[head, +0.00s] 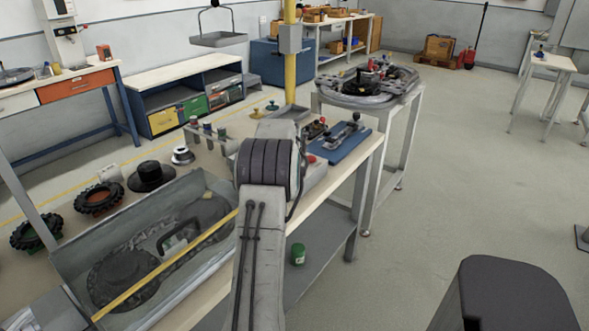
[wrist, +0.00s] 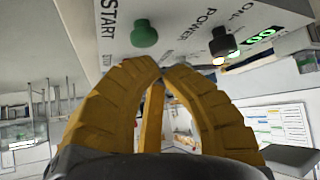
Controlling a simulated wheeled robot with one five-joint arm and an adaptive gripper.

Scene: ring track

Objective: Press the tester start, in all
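The tester panel (wrist: 180,30) is light grey and fills the top of the wrist view. A green round button (wrist: 145,33) sits on it beside the word START. To its right is a black switch (wrist: 222,44) by the words POWER and ON. My gripper (wrist: 162,69) has yellow ridged fingers whose tips meet, with nothing seen between them. The tips are just below the green button in the picture and appear apart from it. In the head view my arm reaches over the bench and hides my gripper and the green button.
A green lit display (wrist: 262,36) is right of the switch. In the head view, a grey basin (head: 200,185) lies left of my arm, and a blue mat (head: 345,143) with tools lies right. A round fixture (head: 365,88) stands beyond. Open floor (head: 440,190) is at right.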

